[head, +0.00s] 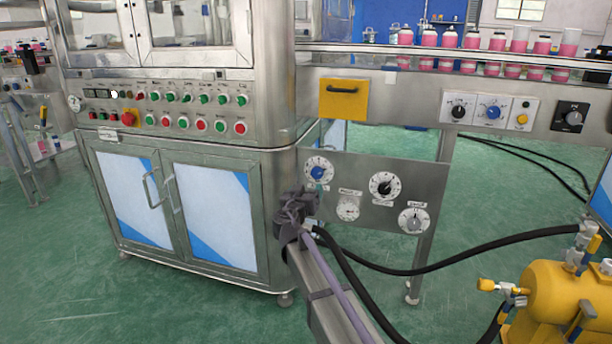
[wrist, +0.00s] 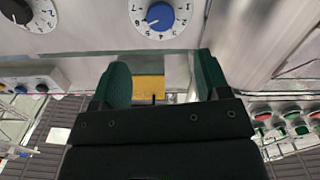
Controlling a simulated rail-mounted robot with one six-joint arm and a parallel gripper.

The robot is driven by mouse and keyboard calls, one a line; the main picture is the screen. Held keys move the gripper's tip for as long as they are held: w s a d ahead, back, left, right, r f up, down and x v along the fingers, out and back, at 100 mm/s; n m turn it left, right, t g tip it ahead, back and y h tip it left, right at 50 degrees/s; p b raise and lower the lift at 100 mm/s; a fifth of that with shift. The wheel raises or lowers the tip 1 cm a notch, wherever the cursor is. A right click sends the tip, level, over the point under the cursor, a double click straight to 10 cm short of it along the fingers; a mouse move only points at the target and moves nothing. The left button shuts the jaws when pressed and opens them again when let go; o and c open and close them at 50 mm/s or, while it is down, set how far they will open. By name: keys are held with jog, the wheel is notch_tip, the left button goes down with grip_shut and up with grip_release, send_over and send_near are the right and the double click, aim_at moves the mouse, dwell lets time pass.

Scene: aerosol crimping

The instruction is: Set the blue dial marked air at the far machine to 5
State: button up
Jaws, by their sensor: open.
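A blue dial (head: 318,172) with a white numbered face sits at the upper left of a grey metal panel (head: 366,162) beside the steel cabinet. In the wrist view the blue dial (wrist: 160,16) is at the top centre, and the picture is upside down. Its label and pointer setting are too small to read surely. My gripper (wrist: 160,78) is open and empty, its two green-padded fingers apart, with the dial beyond the fingertips and not between them. In the head view my gripper (head: 304,200) is just below and left of the dial, apart from it as far as shows.
A black dial (head: 385,185), a small gauge (head: 348,210) and a grey dial (head: 413,220) share the panel. Another blue knob (head: 492,112) is on the conveyor's side. A yellow plate (head: 344,98) is above the panel. A yellow tank (head: 560,300) and black hoses are at right.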

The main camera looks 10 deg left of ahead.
aim_at(317, 174)
jog(key=w, duration=0.3)
jog(key=w+d, duration=0.1)
jog(key=w, duration=0.6)
jog(key=shift+w+d+f, duration=0.1)
jog(key=shift+w+d, duration=0.25)
jog(key=shift+w, duration=0.05)
jog(key=shift+c, duration=0.4)
jog(key=c, duration=0.8)
jog(key=shift+c, duration=0.2)
jog(key=shift+n, duration=3.2)
jog(key=shift+s, duration=0.1)
